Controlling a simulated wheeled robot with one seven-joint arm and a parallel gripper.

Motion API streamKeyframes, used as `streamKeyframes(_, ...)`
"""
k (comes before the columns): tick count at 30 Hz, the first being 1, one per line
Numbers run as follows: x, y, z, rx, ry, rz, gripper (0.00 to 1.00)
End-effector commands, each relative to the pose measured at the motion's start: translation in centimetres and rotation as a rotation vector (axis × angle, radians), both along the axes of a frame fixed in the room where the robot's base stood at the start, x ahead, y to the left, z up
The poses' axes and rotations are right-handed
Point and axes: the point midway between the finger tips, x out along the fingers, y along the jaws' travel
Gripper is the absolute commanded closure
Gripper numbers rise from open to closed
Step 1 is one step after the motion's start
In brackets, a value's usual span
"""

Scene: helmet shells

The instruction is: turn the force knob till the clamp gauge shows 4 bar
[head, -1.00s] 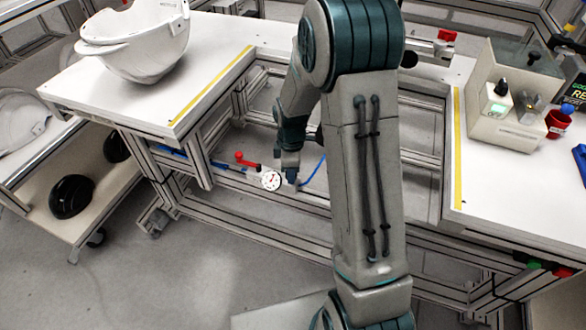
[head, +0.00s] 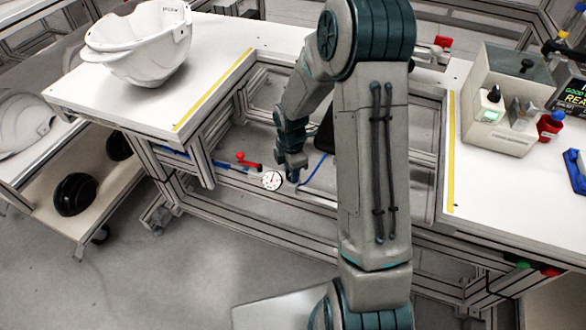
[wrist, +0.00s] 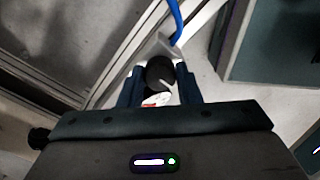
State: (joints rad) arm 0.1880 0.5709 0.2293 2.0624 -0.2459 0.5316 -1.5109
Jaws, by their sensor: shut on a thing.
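The clamp gauge (head: 272,180) is a small round white dial with a dark rim, low between the two benches in the head view. Its needle is too small to read exactly. In the wrist view the force knob (wrist: 160,71) is a dark round knob with a pale line on its face. My gripper (wrist: 160,82) is shut on the knob, one finger on each side. A bit of the white dial with red (wrist: 156,99) shows just below the knob.
A red-handled valve (head: 246,161) is left of the gauge on the blue air line. A blue hose (head: 314,173) curves up right of my gripper. Bench frames stand on both sides. A white helmet shell (head: 142,45) sits on the left bench (head: 110,98).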

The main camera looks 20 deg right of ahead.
Motion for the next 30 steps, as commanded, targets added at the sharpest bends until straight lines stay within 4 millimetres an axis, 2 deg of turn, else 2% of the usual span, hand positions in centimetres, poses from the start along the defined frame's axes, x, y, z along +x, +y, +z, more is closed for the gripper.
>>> streamKeyframes(8, -0.3, 0.4, -0.1, 0.004, 0.01, 0.004, 0.92)
streamKeyframes(9, -0.3, 0.4, -0.1, 0.004, 0.01, 0.004, 0.61)
streamKeyframes(11, -0.3, 0.4, -0.1, 0.004, 0.009, 0.003, 0.48)
streamKeyframes(19, -0.1, -0.1, 0.0, 0.001, 0.004, -0.005, 0.48)
streamKeyframes(22, -0.1, -0.2, 0.7, 0.002, 0.002, -0.006, 0.48)
streamKeyframes(26, 0.0, -0.2, 2.8, 0.002, 0.0, -0.007, 0.48)
streamKeyframes(30, 0.0, -0.2, 5.9, 0.001, -0.001, -0.007, 0.48)
